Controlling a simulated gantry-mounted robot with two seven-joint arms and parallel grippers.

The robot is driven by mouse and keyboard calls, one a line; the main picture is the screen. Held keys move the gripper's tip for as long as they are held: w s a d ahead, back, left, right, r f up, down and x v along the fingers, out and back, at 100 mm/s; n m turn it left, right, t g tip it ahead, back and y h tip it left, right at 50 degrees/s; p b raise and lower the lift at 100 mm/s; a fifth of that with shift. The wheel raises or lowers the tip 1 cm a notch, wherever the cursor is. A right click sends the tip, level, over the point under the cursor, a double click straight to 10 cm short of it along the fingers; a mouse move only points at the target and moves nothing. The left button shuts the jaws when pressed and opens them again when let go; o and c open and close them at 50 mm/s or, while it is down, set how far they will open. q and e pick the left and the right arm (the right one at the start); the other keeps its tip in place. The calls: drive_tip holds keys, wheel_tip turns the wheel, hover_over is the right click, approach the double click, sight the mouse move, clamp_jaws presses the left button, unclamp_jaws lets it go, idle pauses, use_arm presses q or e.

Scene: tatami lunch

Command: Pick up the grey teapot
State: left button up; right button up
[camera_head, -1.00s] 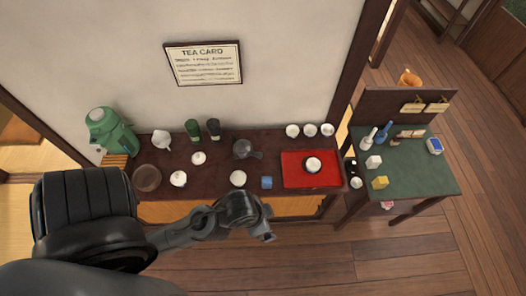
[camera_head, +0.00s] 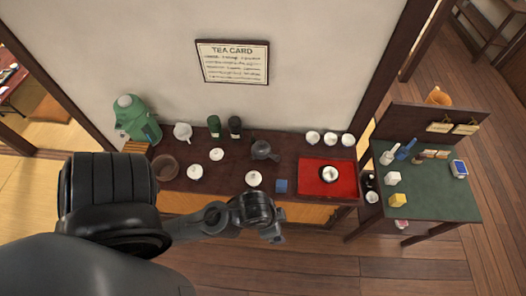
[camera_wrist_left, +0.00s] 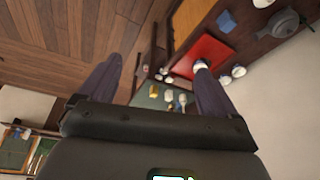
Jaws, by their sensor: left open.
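The grey teapot (camera_head: 262,150) stands on the dark shelf table near its back middle, with its handle or spout pointing right. It also shows at the top right of the left wrist view (camera_wrist_left: 284,24). My left gripper (camera_head: 276,236) is in front of and below the table edge, apart from the teapot and to its front. In the left wrist view its two fingers (camera_wrist_left: 155,85) stand wide apart with nothing between them. My right gripper is in neither view.
Around the teapot are a red tray (camera_head: 318,188) with a white cup, a blue block (camera_head: 281,186), a white lidded bowl (camera_head: 254,178) and dark canisters (camera_head: 235,126). A green side table (camera_head: 440,205) stands at the right. A green flask (camera_head: 135,120) is at far left.

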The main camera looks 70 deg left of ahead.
use_arm(q)
drive_tip(key=c, duration=0.9)
